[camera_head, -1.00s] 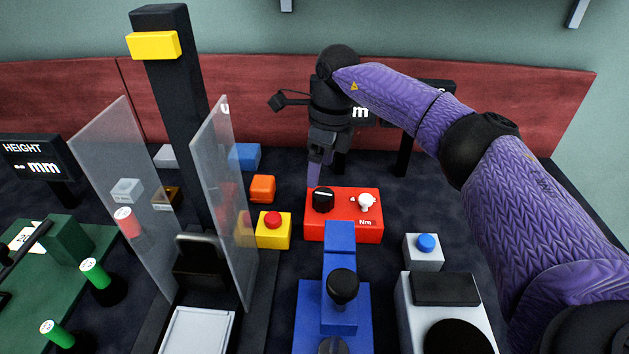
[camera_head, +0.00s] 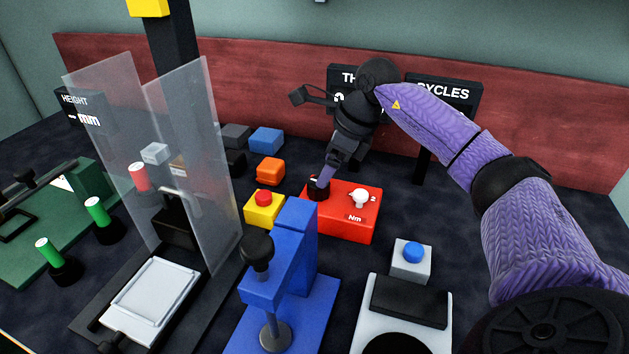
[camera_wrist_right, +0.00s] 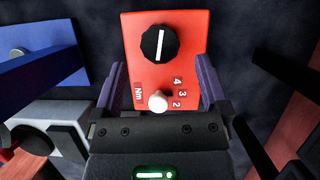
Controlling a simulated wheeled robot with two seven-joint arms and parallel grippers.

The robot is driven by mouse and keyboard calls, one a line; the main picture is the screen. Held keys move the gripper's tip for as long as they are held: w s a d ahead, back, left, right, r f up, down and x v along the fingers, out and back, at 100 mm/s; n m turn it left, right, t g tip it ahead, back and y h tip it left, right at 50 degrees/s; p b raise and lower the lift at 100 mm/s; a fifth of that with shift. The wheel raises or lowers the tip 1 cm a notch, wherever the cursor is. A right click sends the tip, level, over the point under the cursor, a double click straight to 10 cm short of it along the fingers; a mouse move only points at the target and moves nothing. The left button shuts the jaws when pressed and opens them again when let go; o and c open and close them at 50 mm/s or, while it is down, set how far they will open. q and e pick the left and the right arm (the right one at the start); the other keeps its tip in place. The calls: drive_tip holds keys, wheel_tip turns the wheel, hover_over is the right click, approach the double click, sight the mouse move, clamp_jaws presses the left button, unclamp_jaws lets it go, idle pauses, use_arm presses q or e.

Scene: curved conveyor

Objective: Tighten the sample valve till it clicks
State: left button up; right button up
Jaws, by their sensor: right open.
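The red box (camera_head: 352,222) stands mid-table. It carries a black ridged knob (camera_head: 316,190) with a white line and a white knob (camera_head: 359,198) beside the marks 2, 3, 4 and "Nm". No label says valve; the black knob looks like the valve cap. In the right wrist view, the black knob (camera_wrist_right: 160,44) lies ahead of my fingertips, its line along the box. The white knob (camera_wrist_right: 158,100) shows between the fingers. My right gripper (camera_head: 324,174) is open and empty, its fingers pointing down close by the black knob; contact cannot be told. My left gripper is not in view.
A blue clamp stand (camera_head: 290,272) with a black ball knob is in front of the red box. A yellow box with red button (camera_head: 264,208) is left of it. A grey box with blue button (camera_head: 411,260) is at right. Clear panels (camera_head: 195,155) stand left.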

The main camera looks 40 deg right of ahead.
drive_tip(key=b+x, duration=0.1)
drive_tip(key=x, duration=0.3)
drive_tip(key=shift+f, duration=0.1)
drive_tip(key=shift+w+a+f+b, duration=0.1)
drive_tip(key=shift+w+f+b, duration=0.05)
drive_tip(key=shift+f+b, duration=0.2)
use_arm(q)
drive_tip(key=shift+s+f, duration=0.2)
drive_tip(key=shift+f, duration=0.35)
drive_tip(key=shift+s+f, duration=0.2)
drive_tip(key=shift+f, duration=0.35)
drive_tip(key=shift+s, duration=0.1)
